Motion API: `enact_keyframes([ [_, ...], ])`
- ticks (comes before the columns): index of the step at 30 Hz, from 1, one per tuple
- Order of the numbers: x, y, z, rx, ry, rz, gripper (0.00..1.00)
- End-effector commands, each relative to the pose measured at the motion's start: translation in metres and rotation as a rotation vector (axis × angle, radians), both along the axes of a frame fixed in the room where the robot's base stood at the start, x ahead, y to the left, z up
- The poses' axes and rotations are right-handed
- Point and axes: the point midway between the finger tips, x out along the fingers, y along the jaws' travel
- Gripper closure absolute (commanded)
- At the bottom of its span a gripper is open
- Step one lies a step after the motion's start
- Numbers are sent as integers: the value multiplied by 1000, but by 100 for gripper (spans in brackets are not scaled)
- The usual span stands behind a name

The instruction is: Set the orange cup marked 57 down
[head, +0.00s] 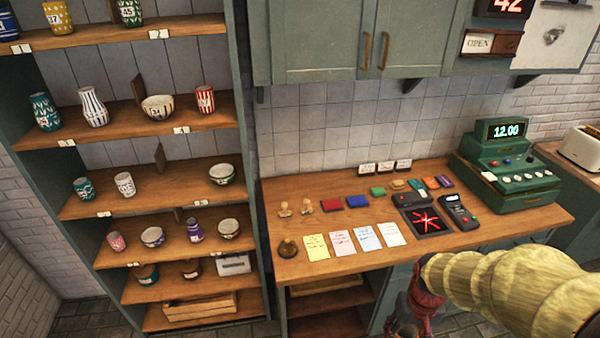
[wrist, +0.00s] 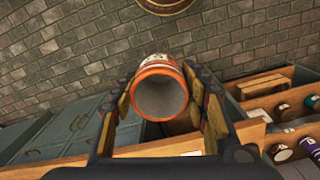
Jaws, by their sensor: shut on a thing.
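An orange cup (wrist: 163,64) with white bands shows in the wrist view, held between the two fingers of my gripper (wrist: 158,92). Its open mouth faces the wrist camera, and the grey inside looks empty. A pale mark on its side is too small to read for certain. In the head view the end of my arm is low at the right, in front of the counter (head: 290,262). The cup cannot be told clearly there.
A shelf unit (head: 150,127) at the left holds several cups and bowls, with bare gaps between them. The counter carries note cards (head: 341,242), coloured blocks, a card reader (head: 458,211) and a green cash register (head: 507,165). A wooden crate (head: 200,306) sits on the lowest shelf.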

Motion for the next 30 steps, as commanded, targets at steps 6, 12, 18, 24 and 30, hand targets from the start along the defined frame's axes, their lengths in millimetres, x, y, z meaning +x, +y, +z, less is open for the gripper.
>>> enact_keyframes([
  [6,33,-6,11,0,0,-33,91],
  [12,68,-7,4,0,1,-50,91],
  [18,116,0,-25,1,3,-51,91],
  [24,174,25,-95,1,6,-18,91],
  [30,195,52,-163,0,4,37,91],
])
